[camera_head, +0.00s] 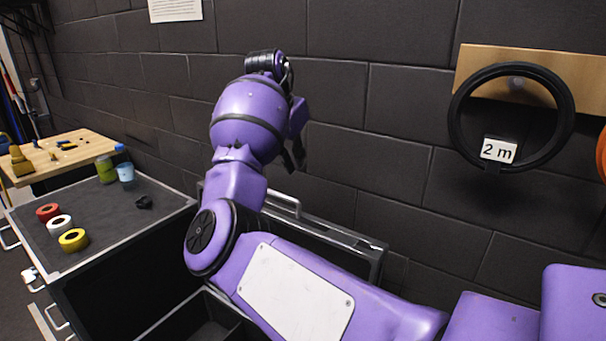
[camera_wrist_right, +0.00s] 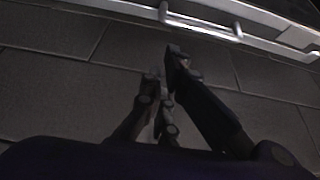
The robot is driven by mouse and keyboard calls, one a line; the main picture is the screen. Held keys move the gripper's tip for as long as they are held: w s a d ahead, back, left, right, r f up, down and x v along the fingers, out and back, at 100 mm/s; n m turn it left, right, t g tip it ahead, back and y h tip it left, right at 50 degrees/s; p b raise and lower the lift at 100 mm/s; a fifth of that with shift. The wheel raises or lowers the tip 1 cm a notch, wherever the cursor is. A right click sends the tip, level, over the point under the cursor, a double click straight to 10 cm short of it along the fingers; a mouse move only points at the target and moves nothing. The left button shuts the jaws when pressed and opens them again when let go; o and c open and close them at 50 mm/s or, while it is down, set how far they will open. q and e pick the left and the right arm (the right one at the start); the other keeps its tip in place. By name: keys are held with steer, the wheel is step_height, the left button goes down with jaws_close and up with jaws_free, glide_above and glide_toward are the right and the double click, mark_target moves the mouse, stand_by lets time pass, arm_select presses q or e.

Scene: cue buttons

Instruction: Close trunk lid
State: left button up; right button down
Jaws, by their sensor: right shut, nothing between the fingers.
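The trunk lid (camera_head: 345,235) stands open, roughly upright, near the dark brick wall, with a pale metal edge and a handle (camera_head: 284,203). My purple right arm crosses in front and hides much of the lid and trunk. The dark open inside of the trunk (camera_head: 205,325) shows at the bottom. My right gripper (camera_head: 297,158) is shut and empty, above the lid's edge near the wall. In the right wrist view its fingers (camera_wrist_right: 163,66) are close together below the lid's handle (camera_wrist_right: 200,23), apart from it in the picture. My left gripper is not in view.
A dark cabinet (camera_head: 120,205) at the left holds red, white and yellow tape rolls (camera_head: 73,239), a green jar (camera_head: 106,170) and a blue-lidded cup (camera_head: 125,172). A wooden bench (camera_head: 75,152) stands beyond. A black ring marked "2 m" (camera_head: 455,125) hangs on the wall.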

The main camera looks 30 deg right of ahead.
steer(key=x, duration=0.9)
steer(key=shift+s+f, duration=0.2)
